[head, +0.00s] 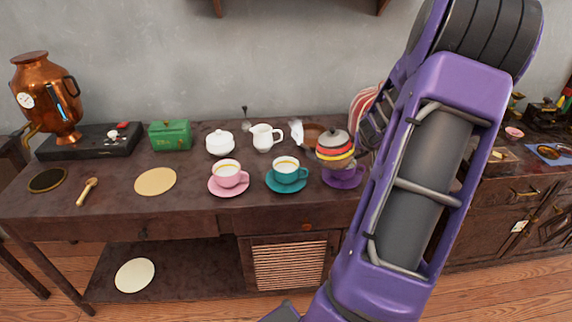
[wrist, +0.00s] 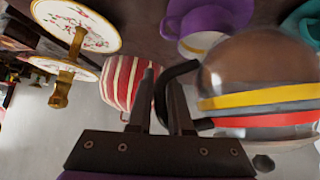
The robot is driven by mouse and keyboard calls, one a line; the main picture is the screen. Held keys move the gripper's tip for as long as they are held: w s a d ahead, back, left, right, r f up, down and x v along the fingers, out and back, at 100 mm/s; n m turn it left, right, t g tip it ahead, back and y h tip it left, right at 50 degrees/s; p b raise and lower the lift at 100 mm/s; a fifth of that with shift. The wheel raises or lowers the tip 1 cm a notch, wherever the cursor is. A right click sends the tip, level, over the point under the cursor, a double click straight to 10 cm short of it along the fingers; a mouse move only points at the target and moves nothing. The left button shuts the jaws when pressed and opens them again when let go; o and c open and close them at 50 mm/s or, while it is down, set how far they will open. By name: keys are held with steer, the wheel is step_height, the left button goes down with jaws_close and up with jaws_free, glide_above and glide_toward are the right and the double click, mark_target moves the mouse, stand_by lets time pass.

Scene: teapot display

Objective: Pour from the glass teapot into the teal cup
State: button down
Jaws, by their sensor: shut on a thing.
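The glass teapot (head: 334,144) has yellow, red and black bands and a grey lid. It is close to upright, overlapping the purple cup in the head view. My gripper (wrist: 163,80) is shut on its black handle (wrist: 181,70); the teapot's body (wrist: 262,80) lies right of the fingers in the wrist view. The teal cup (head: 289,171) stands upright on its teal saucer (head: 274,184), left of the teapot, with a yellow band inside. Only part of the teal cup (wrist: 312,30) shows at the wrist view's right edge. I cannot tell the teapot's exact height.
A purple cup (head: 344,175) is beneath the teapot in the head view. A pink cup (head: 227,174), white creamer (head: 263,138) and white sugar bowl (head: 220,143) stand to the left. A striped red-and-white pot (wrist: 127,82) and tiered stand (wrist: 76,25) are near my gripper.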

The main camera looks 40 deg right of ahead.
steer(key=shift+w+a+r+h, duration=0.25)
steer(key=shift+w+r+h, duration=0.1)
steer(key=shift+r, duration=0.1)
steer(key=shift+w+a+r+n+g, duration=0.2)
steer(key=shift+w+r+n+g, duration=0.1)
steer(key=shift+r+g, duration=0.1)
stand_by(0.5)
steer(key=shift+w+a+r+n+g+h+p, duration=0.4)
steer(key=shift+w+a+r+h, duration=0.15)
steer(key=shift+h, duration=0.1)
stand_by(4.6)
steer(key=shift+s, duration=0.1)
steer(key=shift+s+d+f+m+t+y, duration=0.4)
steer(key=shift+s+d+f+t+y, duration=0.1)
steer(key=shift+s+d, duration=0.15)
steer(key=shift+d+f, duration=0.1)
steer(key=shift+s+d+f+m+t+y+b, duration=0.35)
steer(key=shift+s+d+f+m+t+y, duration=0.05)
steer(key=shift+s+d+f+t+y, duration=0.15)
